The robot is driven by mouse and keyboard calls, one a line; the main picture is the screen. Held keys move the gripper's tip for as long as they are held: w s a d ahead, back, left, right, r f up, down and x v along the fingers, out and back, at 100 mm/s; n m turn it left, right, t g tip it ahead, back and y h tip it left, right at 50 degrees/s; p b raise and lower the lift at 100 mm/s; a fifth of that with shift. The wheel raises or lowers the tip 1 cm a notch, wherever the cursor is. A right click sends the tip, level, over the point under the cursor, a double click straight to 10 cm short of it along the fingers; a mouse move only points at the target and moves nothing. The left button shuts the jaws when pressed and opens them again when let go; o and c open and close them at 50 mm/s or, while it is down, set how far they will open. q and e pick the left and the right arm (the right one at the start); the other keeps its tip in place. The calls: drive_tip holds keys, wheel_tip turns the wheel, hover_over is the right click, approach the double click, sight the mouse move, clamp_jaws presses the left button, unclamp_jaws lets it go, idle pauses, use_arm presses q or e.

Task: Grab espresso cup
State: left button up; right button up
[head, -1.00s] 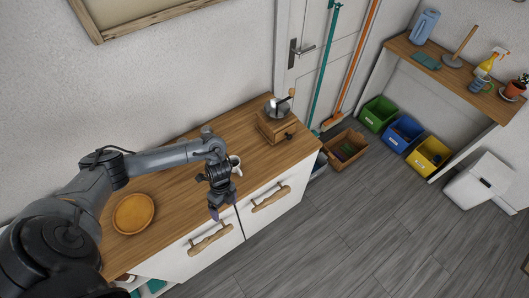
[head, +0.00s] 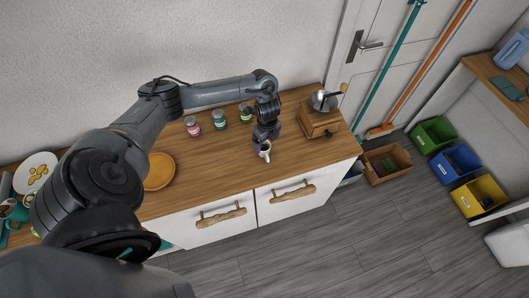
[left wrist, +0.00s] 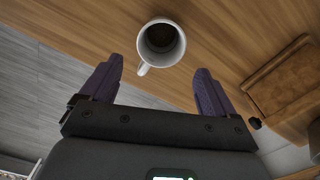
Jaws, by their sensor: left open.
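The white espresso cup (head: 265,153) stands upright on the wooden counter, near its front edge; my gripper partly covers it in the head view. In the left wrist view the cup (left wrist: 161,43) shows from above with a dark inside, its handle pointing toward the gripper. My left gripper (head: 266,133) is at the cup from the wall side. In the left wrist view its purple fingers (left wrist: 158,68) are spread and empty, with the cup just beyond the tips and roughly centred between them. I cannot tell whether they touch it. My right gripper is not in view.
A wooden coffee grinder (head: 317,118) stands to the right of the cup. Three small jars, one of them pink (head: 192,126), stand behind along the wall. An orange-brown plate (head: 159,171) lies to the left. The counter between plate and cup is clear.

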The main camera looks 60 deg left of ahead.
sight(265, 147)
use_arm(q)
drive_tip(key=shift+s+a+f, duration=0.1)
drive_tip(key=shift+a+f, duration=0.05)
drive_tip(key=shift+f, duration=1.2)
drive_tip(key=shift+s+a+f, duration=0.1)
drive_tip(key=shift+f, duration=1.25)
drive_tip(key=c, duration=1.1)
drive_tip(key=shift+r, duration=0.15)
